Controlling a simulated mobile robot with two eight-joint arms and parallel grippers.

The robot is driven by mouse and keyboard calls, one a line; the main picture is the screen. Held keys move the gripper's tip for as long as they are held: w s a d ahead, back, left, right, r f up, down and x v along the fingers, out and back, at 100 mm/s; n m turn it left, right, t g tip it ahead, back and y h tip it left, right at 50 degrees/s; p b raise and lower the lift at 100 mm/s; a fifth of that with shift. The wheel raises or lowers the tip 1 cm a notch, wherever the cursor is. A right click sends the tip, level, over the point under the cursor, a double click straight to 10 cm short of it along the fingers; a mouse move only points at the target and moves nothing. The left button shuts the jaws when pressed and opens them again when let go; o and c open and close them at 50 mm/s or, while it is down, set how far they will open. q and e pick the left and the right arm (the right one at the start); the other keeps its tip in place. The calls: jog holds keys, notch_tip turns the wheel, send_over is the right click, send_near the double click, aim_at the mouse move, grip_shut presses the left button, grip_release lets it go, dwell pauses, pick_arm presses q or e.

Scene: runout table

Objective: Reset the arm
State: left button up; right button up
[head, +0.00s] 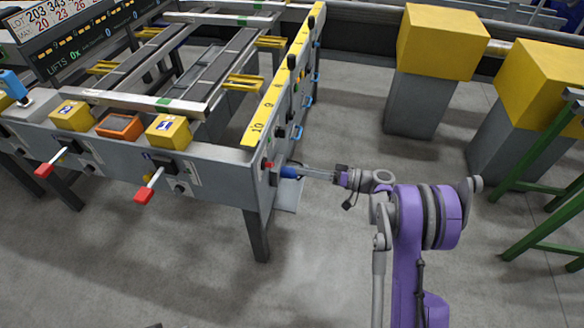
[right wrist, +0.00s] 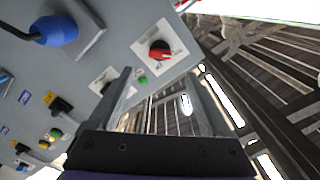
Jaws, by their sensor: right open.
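My right arm, purple and grey, comes in from the lower right in the head view. Its gripper (head: 317,173) points left at the end face of the grey runout table (head: 215,172), near the corner. In the right wrist view the two grey fingers (right wrist: 165,85) stand apart with nothing between them. A red rotary switch (right wrist: 160,50) on a light plate lies beyond the fingertips. A blue plug (right wrist: 55,30) sits to the left in that view; it also shows beside the fingertips in the head view (head: 289,172). Whether the fingers touch the panel I cannot tell.
Two yellow-topped grey blocks (head: 441,42) (head: 541,84) stand at the right. A green metal frame (head: 545,150) is at the right edge. Red-tipped levers (head: 144,195) stick out from the table front. The floor (head: 300,270) around my right arm is clear.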

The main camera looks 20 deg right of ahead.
jog(key=shift+s+d, duration=0.3)
jog(key=shift+d, duration=0.1)
jog(key=s+a+r+m+g+h, duration=0.2)
jog(key=s+a+g+h, duration=0.4)
jog(key=s+a, duration=0.6)
jog(key=s+d+f+h, duration=0.15)
jog(key=s+h, duration=0.35)
jog(key=s, duration=0.5)
jog(key=s+d+h, duration=0.2)
jog(key=s+h, duration=0.2)
jog(key=s, duration=0.5)
pick_arm(q)
notch_tip(320, 180, up, 21)
jog(key=w+p, duration=0.1)
jog(key=p, duration=1.7)
jog(key=shift+w+t, duration=0.4)
pick_arm(e)
notch_tip(320, 180, up, 21)
jog(key=w+t, duration=0.1)
jog(key=shift+w+a, duration=0.15)
jog(key=shift+w, duration=0.25)
